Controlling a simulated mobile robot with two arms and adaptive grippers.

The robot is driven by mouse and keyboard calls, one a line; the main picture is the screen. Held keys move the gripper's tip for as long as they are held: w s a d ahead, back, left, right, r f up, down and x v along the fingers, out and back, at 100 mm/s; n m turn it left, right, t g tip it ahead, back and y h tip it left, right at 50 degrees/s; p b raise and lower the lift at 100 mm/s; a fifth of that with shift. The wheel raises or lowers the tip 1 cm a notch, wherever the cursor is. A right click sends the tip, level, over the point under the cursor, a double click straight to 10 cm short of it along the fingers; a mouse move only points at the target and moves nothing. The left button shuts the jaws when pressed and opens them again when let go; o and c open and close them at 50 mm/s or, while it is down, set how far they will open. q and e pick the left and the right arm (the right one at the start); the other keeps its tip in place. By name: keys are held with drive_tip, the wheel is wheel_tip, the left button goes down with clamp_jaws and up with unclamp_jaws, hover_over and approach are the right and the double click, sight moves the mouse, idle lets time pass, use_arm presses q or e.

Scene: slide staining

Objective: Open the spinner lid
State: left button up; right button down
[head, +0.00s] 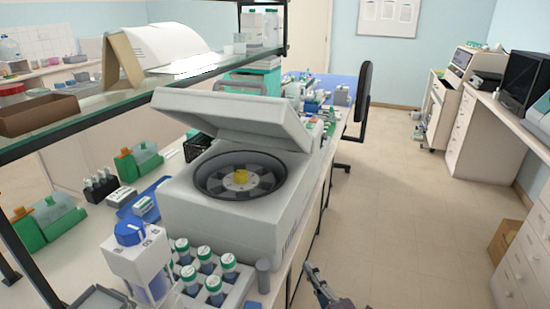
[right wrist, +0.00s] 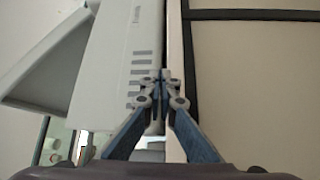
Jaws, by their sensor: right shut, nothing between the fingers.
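The spinner (head: 225,212) is a light grey bench centrifuge on the counter in the head view. Its lid (head: 235,117) is raised and tilted back, and the dark round bowl with a yellow-centred rotor (head: 240,178) is exposed. My right gripper (head: 311,268) is low in the head view, off the counter's right edge and apart from the spinner. In the right wrist view its fingers (right wrist: 163,75) are together and empty, with the spinner's vented side (right wrist: 118,60) and tilted lid (right wrist: 40,75) to the left. My left gripper is not in view.
A rack of green-capped bottles (head: 205,268) and a blue-capped white container (head: 140,258) stand in front of the spinner. A glass shelf (head: 90,112) runs above the counter at left. A black chair (head: 363,95) stands behind. The floor (head: 420,200) at right is clear.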

drive_tip(key=s+a+r+n+t+y+b, duration=0.1)
drive_tip(key=s+a+r+n+y, duration=0.15)
drive_tip(key=r+n, duration=0.45)
drive_tip(key=s+a+r+n+y, duration=0.1)
drive_tip(key=s+r+n+y, duration=0.2)
drive_tip(key=r, duration=0.8)
drive_tip(key=s+a+r+n+t+y+b, duration=0.15)
drive_tip(key=r+n+y, duration=0.25)
drive_tip(key=r, duration=0.5)
drive_tip(key=d+r+p+x, duration=0.1)
drive_tip(key=p+x, duration=0.6)
drive_tip(key=x, duration=0.5)
drive_tip(key=shift+w+d, duration=0.2)
drive_tip(key=shift+d, duration=0.05)
drive_tip(key=shift+r+g, duration=0.2)
drive_tip(key=shift+g, duration=0.05)
